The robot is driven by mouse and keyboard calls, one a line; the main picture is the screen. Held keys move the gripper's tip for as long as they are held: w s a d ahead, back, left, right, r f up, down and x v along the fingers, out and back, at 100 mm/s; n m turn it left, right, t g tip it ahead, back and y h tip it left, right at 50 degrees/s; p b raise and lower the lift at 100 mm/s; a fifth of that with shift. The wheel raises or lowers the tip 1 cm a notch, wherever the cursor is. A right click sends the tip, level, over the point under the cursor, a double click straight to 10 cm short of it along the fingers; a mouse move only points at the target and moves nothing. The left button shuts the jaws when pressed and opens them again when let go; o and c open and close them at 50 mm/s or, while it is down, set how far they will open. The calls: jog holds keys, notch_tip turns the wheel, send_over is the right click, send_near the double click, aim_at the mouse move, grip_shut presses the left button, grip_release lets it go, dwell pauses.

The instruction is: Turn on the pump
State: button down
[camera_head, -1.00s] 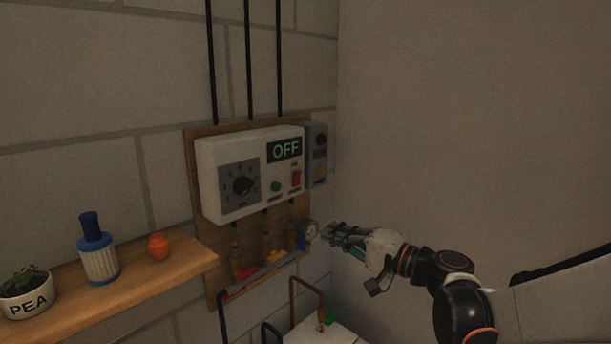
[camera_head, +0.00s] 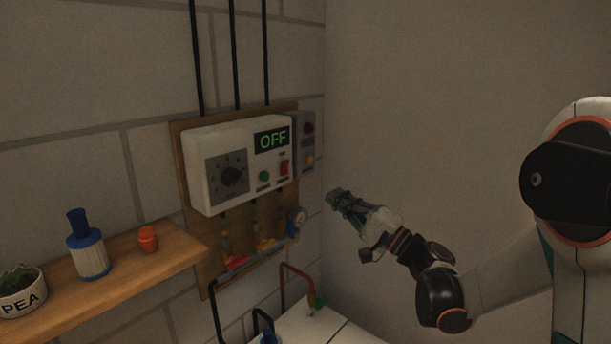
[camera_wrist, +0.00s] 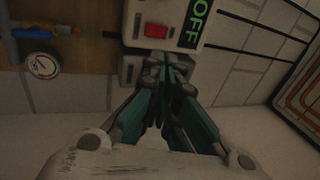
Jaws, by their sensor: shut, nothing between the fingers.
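A white control box (camera_head: 208,146) is mounted on a wooden board on the wall. Its display (camera_head: 272,139) reads OFF in green. In the wrist view the red switch (camera_wrist: 157,31) shows just beyond the closed fingertips (camera_wrist: 170,62), beside the OFF display (camera_wrist: 195,22).
A grey box (camera_head: 308,145) with a dark red and a yellow round part adjoins the control box. Below are a gauge (camera_head: 298,217), valves and pipes. A wooden shelf (camera_head: 180,256) at left holds a blue-capped bottle (camera_head: 88,250), an orange item and a PEA pot (camera_head: 20,296).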

jog(key=x, duration=1.4)
jog(key=shift+r, duration=0.15)
jog(key=shift+w+a+r+g+h+p, duration=0.1)
jog(key=shift+a+r+g+h+p, duration=0.15)
jog(key=shift+p, duration=0.4)
jog(key=shift+f, duration=0.15)
jog(key=shift+d, duration=0.1)
send_near(289, 163)
jog(key=s+d+r, duration=0.1)
jog(key=s+d, duration=0.3)
jog(key=shift+s+d+r, duration=0.3)
jog(key=shift+d+r, duration=0.1)
jog(key=shift+s, duration=0.1)
